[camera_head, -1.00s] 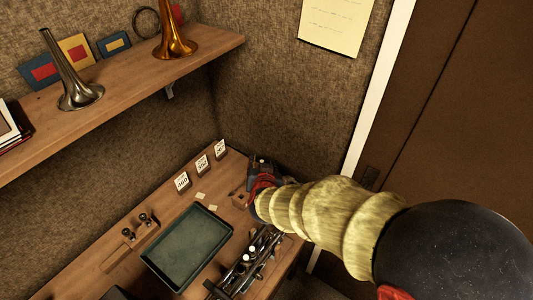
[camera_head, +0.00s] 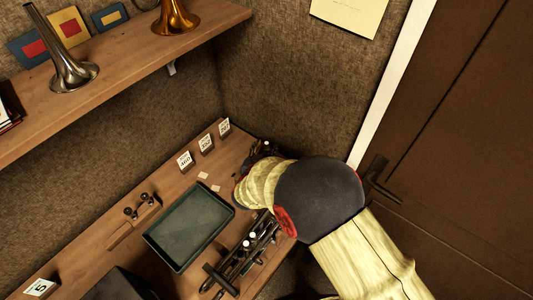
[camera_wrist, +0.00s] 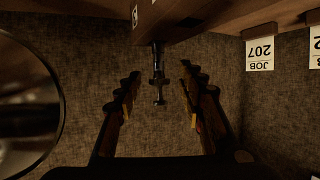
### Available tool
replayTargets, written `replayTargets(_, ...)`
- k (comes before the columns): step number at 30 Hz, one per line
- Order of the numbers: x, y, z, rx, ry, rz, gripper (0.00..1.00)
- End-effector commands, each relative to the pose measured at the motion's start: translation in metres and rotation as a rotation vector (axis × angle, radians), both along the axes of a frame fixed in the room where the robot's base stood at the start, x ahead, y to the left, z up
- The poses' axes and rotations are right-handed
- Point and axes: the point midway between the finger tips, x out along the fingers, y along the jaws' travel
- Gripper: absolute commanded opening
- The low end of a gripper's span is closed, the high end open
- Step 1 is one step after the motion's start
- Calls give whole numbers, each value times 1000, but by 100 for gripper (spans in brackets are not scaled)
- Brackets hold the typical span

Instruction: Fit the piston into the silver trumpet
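In the wrist view my gripper (camera_wrist: 157,100) is open, with a dark finger on each side. A slim dark metal piece, apparently the piston (camera_wrist: 158,75), stands between the fingers with space on both sides, against a wooden edge. In the head view my gripper (camera_head: 265,148) is at the back right of the bench, mostly hidden by my arm, and the piston is hidden there. The silver trumpet (camera_head: 243,262), dark and shiny with white-topped valves, lies along the bench's front edge, partly covered by my arm. A large round metal rim (camera_wrist: 50,100) at the wrist view's left may be its bell.
A green tray (camera_head: 188,230) lies left of the trumpet. A wooden holder (camera_head: 133,222) with two small metal parts is at left. A shelf (camera_head: 120,60) with horns overhangs; a door (camera_head: 440,130) is at right.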

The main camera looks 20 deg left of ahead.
Motion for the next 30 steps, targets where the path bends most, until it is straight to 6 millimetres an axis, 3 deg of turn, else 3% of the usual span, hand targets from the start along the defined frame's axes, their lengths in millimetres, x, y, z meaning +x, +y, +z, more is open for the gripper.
replayTargets(3,9,0,-4,1,0,1,39)
replayTargets(11,11,1,-3,1,0,2,39)
replayTargets(30,11,1,-3,1,0,2,3)
